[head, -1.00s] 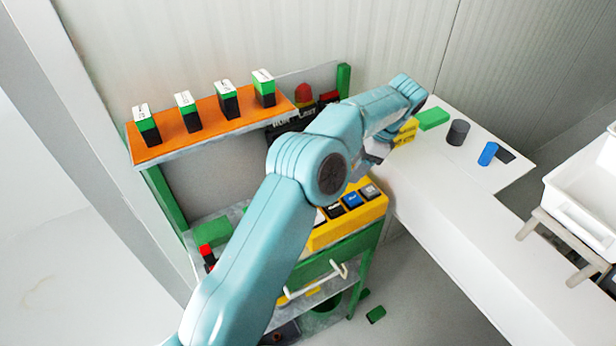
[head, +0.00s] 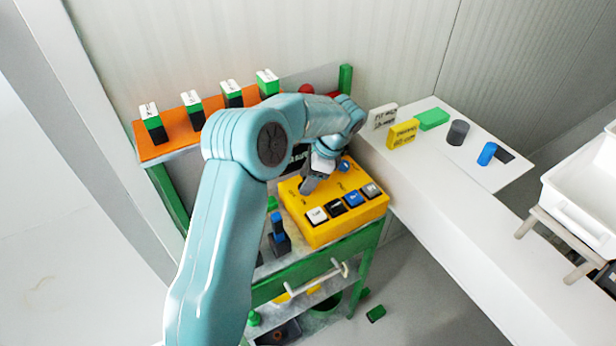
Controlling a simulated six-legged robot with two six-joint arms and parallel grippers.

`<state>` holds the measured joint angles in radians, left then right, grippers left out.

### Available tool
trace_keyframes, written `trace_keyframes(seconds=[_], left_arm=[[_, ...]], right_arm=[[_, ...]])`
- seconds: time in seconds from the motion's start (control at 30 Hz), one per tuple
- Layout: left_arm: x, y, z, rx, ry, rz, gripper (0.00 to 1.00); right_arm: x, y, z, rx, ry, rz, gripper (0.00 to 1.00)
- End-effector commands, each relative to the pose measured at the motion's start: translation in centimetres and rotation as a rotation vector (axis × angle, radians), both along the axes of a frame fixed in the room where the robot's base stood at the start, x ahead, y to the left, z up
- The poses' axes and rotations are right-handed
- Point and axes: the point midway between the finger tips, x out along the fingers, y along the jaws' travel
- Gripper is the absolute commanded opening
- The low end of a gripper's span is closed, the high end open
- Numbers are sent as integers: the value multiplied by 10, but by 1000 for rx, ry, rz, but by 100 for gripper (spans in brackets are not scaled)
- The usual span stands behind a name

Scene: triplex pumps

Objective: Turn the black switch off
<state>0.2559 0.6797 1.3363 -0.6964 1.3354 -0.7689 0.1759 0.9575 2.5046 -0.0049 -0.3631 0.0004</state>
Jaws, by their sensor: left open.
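A yellow control box (head: 320,232) sits on the green-framed bench. Its front row holds a white square, a black square switch (head: 336,208), a blue square and a grey square. I cannot tell from its look whether the black switch is on or off. My left gripper (head: 309,186) points down over the back left part of the box, behind the white and black squares. It is open, with its dark fingers seen nearly edge on. I cannot tell whether it touches anything there; the part of the box under it is hidden. My right gripper is out of view.
A blue round knob (head: 344,165) is at the back of the box. An orange shelf (head: 178,138) carries several green-and-black blocks. A red-and-black switch post area is partly hidden by my arm. A white table (head: 420,190) on the right holds blocks and cylinders.

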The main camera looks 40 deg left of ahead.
Motion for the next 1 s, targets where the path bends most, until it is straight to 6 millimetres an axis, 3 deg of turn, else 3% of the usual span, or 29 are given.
trace_keyframes(seconds=[0.1, 0.2, 0.23, 0.67, 1.0], left_arm=[[0, 0, 0, 0, 0, 0, 50], [1, 0, 0, 0, 0, 0, 17], [0, 0, 0, 0, 0, 0, 12], [0, -2, -1, -3, 0, -74, 12], [-2, -4, -2, -5, 1, -343, 12]], right_arm=[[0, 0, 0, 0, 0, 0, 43], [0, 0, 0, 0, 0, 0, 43], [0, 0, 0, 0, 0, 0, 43], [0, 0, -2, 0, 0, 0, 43], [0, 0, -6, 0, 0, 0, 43]])
